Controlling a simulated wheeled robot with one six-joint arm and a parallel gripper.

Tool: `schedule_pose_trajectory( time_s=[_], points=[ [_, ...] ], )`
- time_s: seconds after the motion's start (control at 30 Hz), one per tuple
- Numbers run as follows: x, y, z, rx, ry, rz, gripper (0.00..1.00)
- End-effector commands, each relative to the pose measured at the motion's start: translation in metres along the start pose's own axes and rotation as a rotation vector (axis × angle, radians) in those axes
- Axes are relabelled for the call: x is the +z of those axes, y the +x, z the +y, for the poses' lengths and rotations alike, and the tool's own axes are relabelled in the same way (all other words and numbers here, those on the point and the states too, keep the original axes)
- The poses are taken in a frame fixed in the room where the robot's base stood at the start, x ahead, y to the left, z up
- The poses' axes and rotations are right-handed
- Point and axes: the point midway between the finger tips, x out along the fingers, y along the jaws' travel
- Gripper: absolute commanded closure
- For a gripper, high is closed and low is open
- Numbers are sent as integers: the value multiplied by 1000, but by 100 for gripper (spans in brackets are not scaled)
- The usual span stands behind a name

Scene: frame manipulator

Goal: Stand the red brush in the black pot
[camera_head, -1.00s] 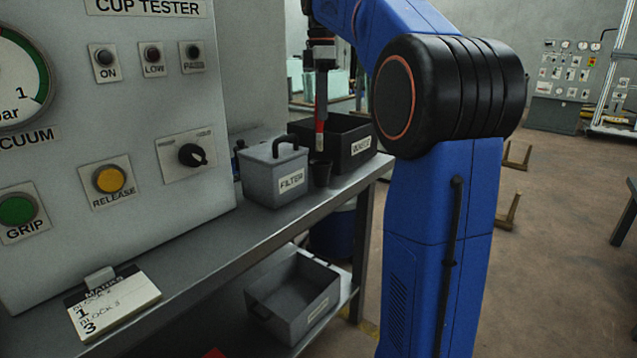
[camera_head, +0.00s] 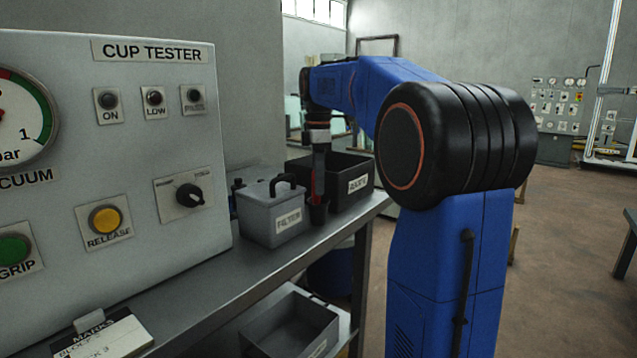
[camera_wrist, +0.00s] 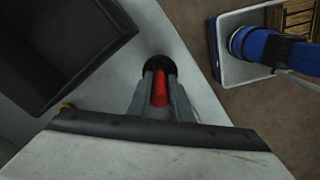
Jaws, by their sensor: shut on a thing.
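My gripper (camera_head: 319,165) is shut on the red brush (camera_head: 318,186) and holds it upright above the black pot (camera_head: 317,213). The pot is a small dark cup on the bench, right of the grey FILTER box. The brush's lower end meets the pot's mouth; how deep it reaches inside is hidden. In the wrist view, my gripper's fingers (camera_wrist: 160,92) flank the red brush (camera_wrist: 159,88), which points at the dark round pot (camera_wrist: 158,64).
The grey FILTER box (camera_head: 274,214) with a black handle stands close left of the pot. The black WASTE bin (camera_head: 357,187) stands close behind and right. The cup tester panel (camera_head: 140,140) is at left. The bench's front edge (camera_head: 290,262) runs near the pot.

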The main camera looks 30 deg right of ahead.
Motion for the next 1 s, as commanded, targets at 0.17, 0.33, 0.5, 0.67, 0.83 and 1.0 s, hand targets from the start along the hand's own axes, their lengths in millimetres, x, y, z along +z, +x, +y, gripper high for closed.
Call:
schedule_pose_trajectory(
  time_s=[0.17, 0.33, 0.5, 0.67, 0.83, 1.0],
  points=[
    [0, 0, 0, 1, 0, 0, 100],
    [0, 2, 0, 0, 0, 0, 72],
    [0, 1, 0, 0, 0, 0, 63],
    [0, 2, 0, 0, 0, 0, 63],
    [0, -5, 0, 2, 0, 0, 63],
    [0, -33, 0, 3, 0, 0, 63]
  ],
)
